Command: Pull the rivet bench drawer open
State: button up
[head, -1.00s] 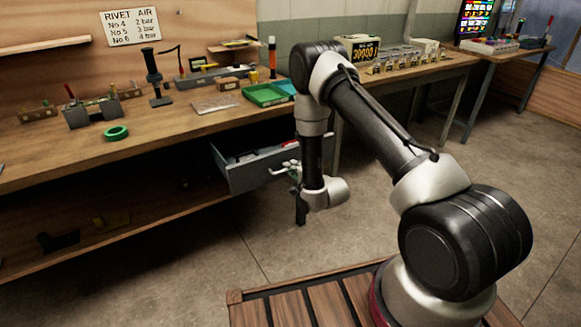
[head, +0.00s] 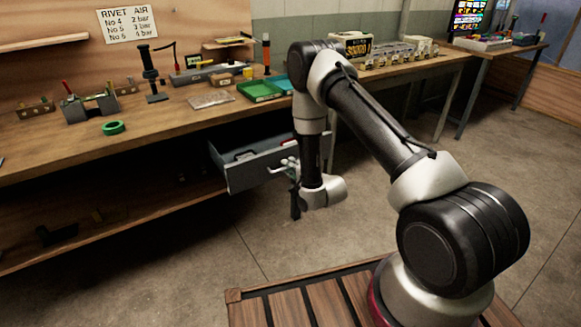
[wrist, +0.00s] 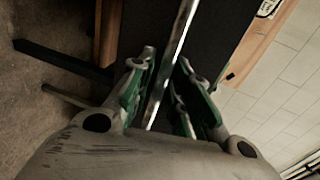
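The rivet bench drawer (head: 255,168) stands pulled out from under the wooden bench, with its open top and some dark contents showing in the head view. My gripper (head: 286,168) is at the drawer's front on the right side, partly covered by my wrist. In the wrist view, my gripper (wrist: 167,72) has its green-padded fingers close on both sides of a bright metal bar (wrist: 182,25), which looks like the drawer's handle. The dark drawer front (wrist: 215,35) lies beyond it. Exact finger contact is hard to see.
The workbench (head: 60,155) carries a green tape ring (head: 113,127), a green tray (head: 259,91) and several tools. A lower shelf (head: 120,222) runs beneath it. The floor (head: 225,250) in front of the drawer is clear.

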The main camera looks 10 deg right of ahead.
jog(key=shift+s, duration=0.1)
jog(key=v, duration=1.1)
jog(key=shift+s, duration=0.4)
jog(key=shift+d, duration=0.15)
